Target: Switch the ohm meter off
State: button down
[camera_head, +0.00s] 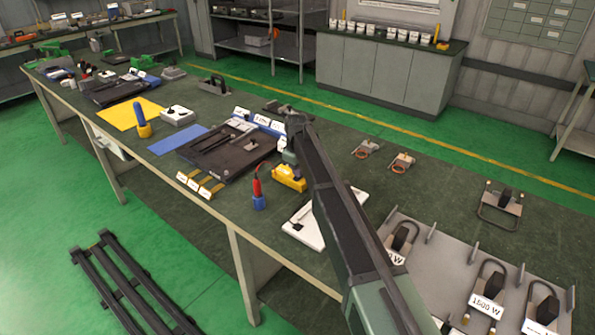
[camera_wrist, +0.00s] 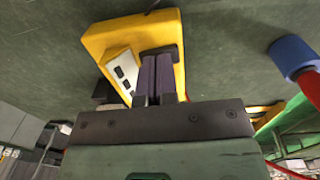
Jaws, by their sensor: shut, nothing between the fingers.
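The yellow ohm meter (camera_head: 289,180) lies on the dark green workbench in the head view, just below my gripper (camera_head: 291,160). In the wrist view the yellow meter (camera_wrist: 105,38) fills the upper middle. It has a pale panel (camera_wrist: 123,72) with small dark marks. My gripper's two dark fingers (camera_wrist: 160,52) are shut together and empty. They overlap the meter's face beside the panel and hide part of it. I cannot tell whether the fingertips touch it, nor read the switch position.
A red-handled tool stands in a blue holder (camera_head: 258,202) close by; the holder also shows in the wrist view (camera_wrist: 290,57). A black tray (camera_head: 228,158) lies to the left and a white board (camera_head: 310,232) in front. Heater parts stand on a grey rack (camera_head: 435,262) at right.

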notch_tip(320, 180, up, 14)
jog(key=s+a+p, duration=0.1)
jog(key=s+p, duration=0.1)
jog(key=p, duration=1.1)
jog(key=shift+s+a+p, duration=0.2)
jog(key=shift+a+p, duration=0.1)
jog(key=shift+p, duration=0.1)
jog(key=shift+f, duration=0.15)
